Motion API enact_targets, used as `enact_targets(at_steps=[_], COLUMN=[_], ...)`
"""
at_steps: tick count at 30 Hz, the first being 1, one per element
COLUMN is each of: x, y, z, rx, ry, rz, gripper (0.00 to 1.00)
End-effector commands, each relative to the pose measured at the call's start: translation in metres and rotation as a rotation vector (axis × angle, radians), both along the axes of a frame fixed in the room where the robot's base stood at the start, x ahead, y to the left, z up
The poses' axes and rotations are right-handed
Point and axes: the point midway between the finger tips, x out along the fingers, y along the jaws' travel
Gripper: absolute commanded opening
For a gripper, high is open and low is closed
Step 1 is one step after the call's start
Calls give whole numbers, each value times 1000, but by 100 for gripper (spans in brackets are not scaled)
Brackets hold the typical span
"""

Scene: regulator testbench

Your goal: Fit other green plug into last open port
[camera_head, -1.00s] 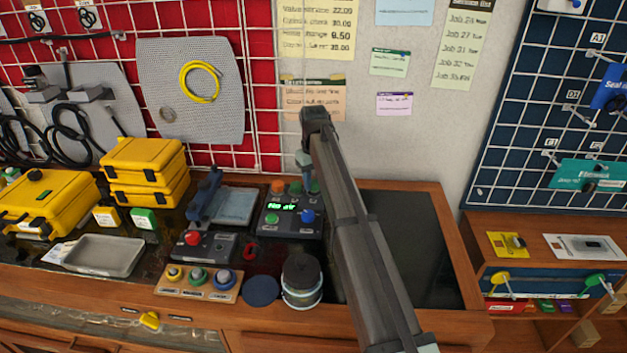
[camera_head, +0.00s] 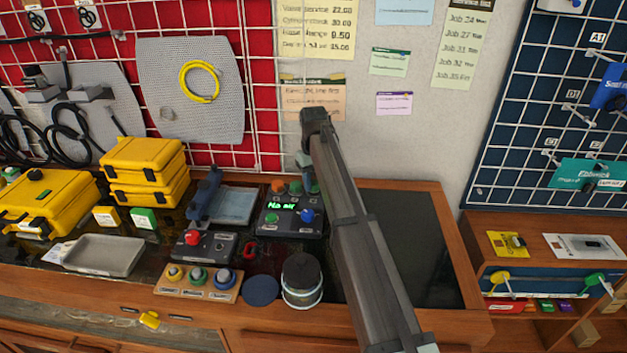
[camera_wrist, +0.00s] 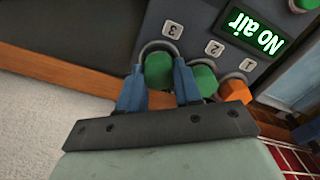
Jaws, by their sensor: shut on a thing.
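The dark regulator test box (camera_head: 290,228) stands mid-bench with a green display (camera_head: 282,207) reading "No air". My gripper (camera_wrist: 160,85) is shut on a green plug (camera_wrist: 157,70), one blue finger on each side. This plug is at the port marked 3, upright as far as I can tell; how deep it sits is hidden. A second green plug (camera_wrist: 205,80) is at port 2, just beside my finger. An orange plug (camera_wrist: 236,92) is at port 1. In the head view my gripper (camera_head: 308,178) is at the box's back right corner.
A round dark-lidded tub (camera_head: 302,275) stands in front of the box. A red-button unit (camera_head: 203,246) and a wooden block with coloured knobs (camera_head: 197,284) are to the left. A dark mat (camera_head: 425,245) to the right is clear. Wall grid and papers rise behind.

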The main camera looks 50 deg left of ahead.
Motion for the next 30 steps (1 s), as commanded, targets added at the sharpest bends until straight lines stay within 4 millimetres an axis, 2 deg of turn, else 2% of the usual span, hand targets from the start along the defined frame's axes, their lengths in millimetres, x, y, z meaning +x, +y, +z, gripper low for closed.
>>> enact_targets(at_steps=[11,12,21,26,30], x=[0,0,0,0,0], y=[0,0,0,0,0], z=[-6,-6,-6,-6,-6], rx=[0,0,0,0,0], ry=[0,0,0,0,0], rz=[0,0,0,0,0], gripper=[5,36,64,64,77])
